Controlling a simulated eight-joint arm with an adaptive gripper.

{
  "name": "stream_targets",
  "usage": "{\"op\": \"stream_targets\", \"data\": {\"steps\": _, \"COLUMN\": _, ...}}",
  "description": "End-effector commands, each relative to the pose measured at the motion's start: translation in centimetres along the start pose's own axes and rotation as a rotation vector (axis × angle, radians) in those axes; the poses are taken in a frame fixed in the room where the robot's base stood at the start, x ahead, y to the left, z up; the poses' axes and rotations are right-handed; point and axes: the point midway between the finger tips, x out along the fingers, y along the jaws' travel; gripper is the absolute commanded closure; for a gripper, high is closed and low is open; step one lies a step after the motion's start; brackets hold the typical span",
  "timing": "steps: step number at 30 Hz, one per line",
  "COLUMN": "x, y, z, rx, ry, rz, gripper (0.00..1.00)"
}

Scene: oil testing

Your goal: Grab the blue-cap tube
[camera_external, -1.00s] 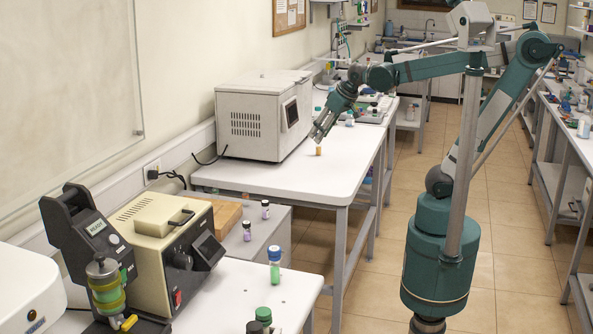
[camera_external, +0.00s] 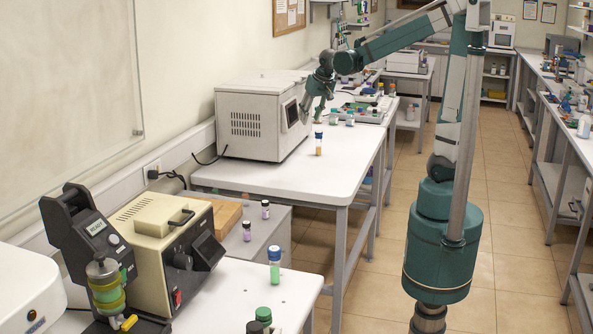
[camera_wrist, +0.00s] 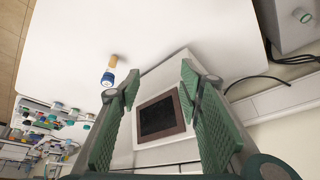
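A small tube with a blue cap and orange contents (camera_external: 319,146) stands upright on the white table in front of the white box instrument. It also shows in the wrist view (camera_wrist: 109,75), to the left of my fingers. My gripper (camera_external: 309,112) is above and behind the tube, close to the instrument's front right edge, and does not touch the tube. In the wrist view my gripper (camera_wrist: 159,77) has its two green fingers wide apart with nothing between them. Another blue-capped tube with green contents (camera_external: 274,266) stands on the nearer table.
The white instrument (camera_external: 248,125) with a dark screen (camera_wrist: 161,116) is very close to my gripper. Small bottles (camera_external: 349,119) and a tray (camera_external: 362,112) are farther back. The white tabletop (camera_external: 285,178) in front of the tube is clear.

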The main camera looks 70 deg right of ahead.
Motion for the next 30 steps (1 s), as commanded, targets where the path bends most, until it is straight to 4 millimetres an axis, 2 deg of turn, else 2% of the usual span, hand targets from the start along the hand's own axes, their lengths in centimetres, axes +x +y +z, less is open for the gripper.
{"op": "stream_targets", "data": {"steps": 3, "x": 1.1, "y": 1.4, "z": -2.3, "rx": 0.047, "ry": -0.006, "rz": 0.026, "gripper": 0.64}}
{"op": "stream_targets", "data": {"steps": 15, "x": 6.0, "y": 6.7, "z": -8.1, "rx": 0.209, "ry": -0.028, "rz": 0.111, "gripper": 0.64}}
{"op": "stream_targets", "data": {"steps": 30, "x": 12.5, "y": 14.6, "z": -13.1, "rx": 0.403, "ry": -0.049, "rz": 0.213, "gripper": 0.64}}
